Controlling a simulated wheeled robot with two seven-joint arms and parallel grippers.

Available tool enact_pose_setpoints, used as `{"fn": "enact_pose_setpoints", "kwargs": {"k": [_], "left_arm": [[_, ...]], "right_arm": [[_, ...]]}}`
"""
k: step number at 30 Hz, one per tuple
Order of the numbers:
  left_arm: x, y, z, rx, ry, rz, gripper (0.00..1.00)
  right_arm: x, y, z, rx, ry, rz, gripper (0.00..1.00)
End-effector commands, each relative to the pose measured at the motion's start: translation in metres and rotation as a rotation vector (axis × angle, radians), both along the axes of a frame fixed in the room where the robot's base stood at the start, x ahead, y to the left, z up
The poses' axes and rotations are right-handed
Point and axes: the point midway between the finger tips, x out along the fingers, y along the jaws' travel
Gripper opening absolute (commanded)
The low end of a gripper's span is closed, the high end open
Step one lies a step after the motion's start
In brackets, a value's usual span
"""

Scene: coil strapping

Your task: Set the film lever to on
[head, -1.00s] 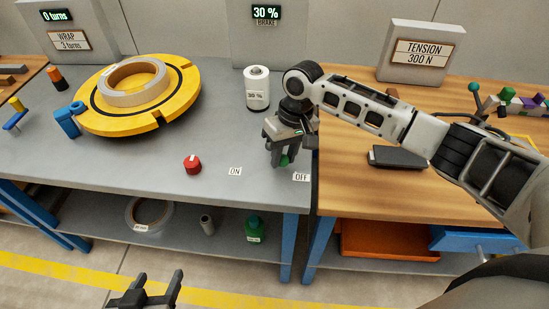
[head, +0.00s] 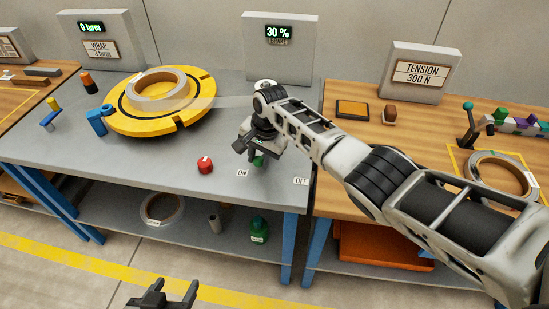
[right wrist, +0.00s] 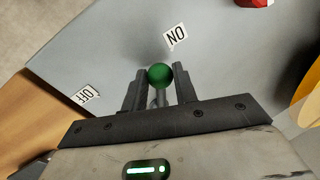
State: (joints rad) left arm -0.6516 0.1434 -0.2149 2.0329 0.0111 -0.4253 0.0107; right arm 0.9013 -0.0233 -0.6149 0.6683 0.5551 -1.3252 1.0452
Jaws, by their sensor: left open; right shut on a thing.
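The film lever shows its green ball knob (head: 258,161) at the front edge of the grey bench, below my right gripper (head: 256,153). In the right wrist view the knob (right wrist: 159,75) sits between the two fingers, which are shut on the lever. The lever stands near the ON label (head: 241,173), which also shows close to the knob in the right wrist view (right wrist: 176,37). The OFF label (head: 301,181) is further right. My gripper hides most of the lever's stem. My left gripper (head: 172,296) is open and empty, low in front of the bench.
A yellow turntable (head: 140,123) carries a grey coil (head: 147,95). A translucent film strip (head: 222,102) runs from the coil towards the film roll, mostly hidden behind my right arm. A red knob (head: 205,166) stands left of the ON label. The brake display (head: 279,65) reads 30 %.

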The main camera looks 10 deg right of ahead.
Motion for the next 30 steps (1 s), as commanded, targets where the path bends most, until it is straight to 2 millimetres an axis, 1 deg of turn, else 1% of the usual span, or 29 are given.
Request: {"fn": "enact_pose_setpoints", "kwargs": {"k": [1,3,12,29,30], "left_arm": [[0.000,0.000,-0.001,-0.001,0.002,0.002,0.58],[-0.001,0.000,-0.003,-0.002,0.005,0.003,0.58],[-0.005,0.000,-0.008,0.000,0.018,0.002,0.58],[-0.007,0.001,-0.006,0.003,0.017,-0.002,0.58],[-0.006,0.001,-0.006,0.003,0.016,-0.002,0.58]], "right_arm": [[0.004,0.005,0.002,0.006,-0.009,-0.027,0.00],[0.007,0.008,0.002,0.007,-0.010,-0.071,0.00],[0.016,0.010,0.003,0.006,-0.014,-0.197,0.00],[0.019,0.010,0.004,0.005,-0.017,-0.231,0.00],[0.019,0.010,0.004,0.004,-0.018,-0.231,0.34]]}}
